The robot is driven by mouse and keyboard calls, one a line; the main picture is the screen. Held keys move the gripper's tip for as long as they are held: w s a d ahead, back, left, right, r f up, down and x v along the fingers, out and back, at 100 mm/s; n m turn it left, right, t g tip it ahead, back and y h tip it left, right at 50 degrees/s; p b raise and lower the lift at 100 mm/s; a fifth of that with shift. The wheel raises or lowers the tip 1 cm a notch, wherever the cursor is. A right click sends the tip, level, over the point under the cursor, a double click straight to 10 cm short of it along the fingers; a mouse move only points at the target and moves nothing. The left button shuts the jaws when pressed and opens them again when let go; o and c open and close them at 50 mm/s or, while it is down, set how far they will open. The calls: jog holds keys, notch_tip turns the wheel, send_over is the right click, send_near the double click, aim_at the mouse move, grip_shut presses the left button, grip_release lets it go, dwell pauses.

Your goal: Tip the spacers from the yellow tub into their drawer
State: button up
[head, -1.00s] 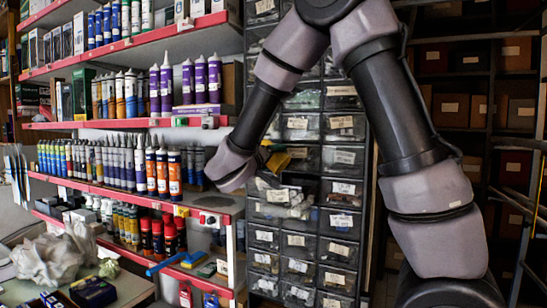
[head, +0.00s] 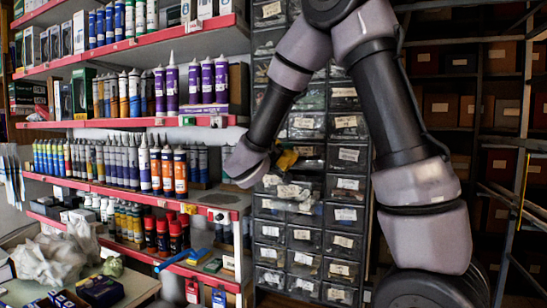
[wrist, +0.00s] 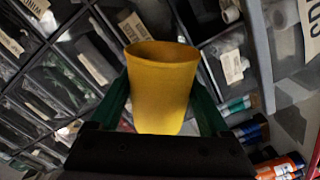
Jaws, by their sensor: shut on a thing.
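My gripper (wrist: 162,105) is shut on the yellow tub (wrist: 165,85), with a green finger on each side of it. The tub's rim and part of its inner wall show in the wrist view, but I cannot see any spacers inside. In the head view the tub (head: 287,159) is a small yellow patch in front of the drawer cabinet, partly hidden by my wrist. A drawer (head: 287,204) just below it appears pulled out, with pale things in it. I cannot tell which drawer is for the spacers.
The cabinet (head: 343,190) holds many labelled small drawers. A shelf unit with red edges (head: 125,188) stands close on the left, full of tubes and cans. Dark racks with boxes (head: 437,105) are at the right.

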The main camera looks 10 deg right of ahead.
jog(key=n, duration=0.1)
jog(key=a+n, duration=0.1)
jog(key=n, duration=0.1)
jog(key=shift+w+a+f, duration=0.2)
jog(key=shift+w+f, duration=0.15)
jog(key=shift+w, duration=0.05)
jog(key=n, duration=0.1)
jog(key=a+n, duration=0.1)
jog(key=n, duration=0.1)
jog(key=w+n, duration=0.1)
jog(key=n, duration=0.1)
jog(key=shift+a+f, duration=0.2)
jog(key=shift+f, duration=0.15)
jog(key=n, duration=0.5)
jog(key=shift+w+a+r+n, duration=0.2)
jog(key=shift+a+r+n, duration=0.1)
jog(key=shift+n, duration=0.1)
jog(key=n, duration=0.3)
jog(key=shift+r, duration=0.15)
jog(key=n, duration=0.3)
jog(key=d+n, duration=0.1)
jog(key=shift+s+r+n, duration=0.2)
jog(key=shift+s+n, duration=0.1)
jog(key=n, duration=0.3)
jog(key=shift+s+d+r+n, duration=0.15)
jog(key=shift+s+d+n, duration=0.05)
jog(key=shift+d+n, duration=0.1)
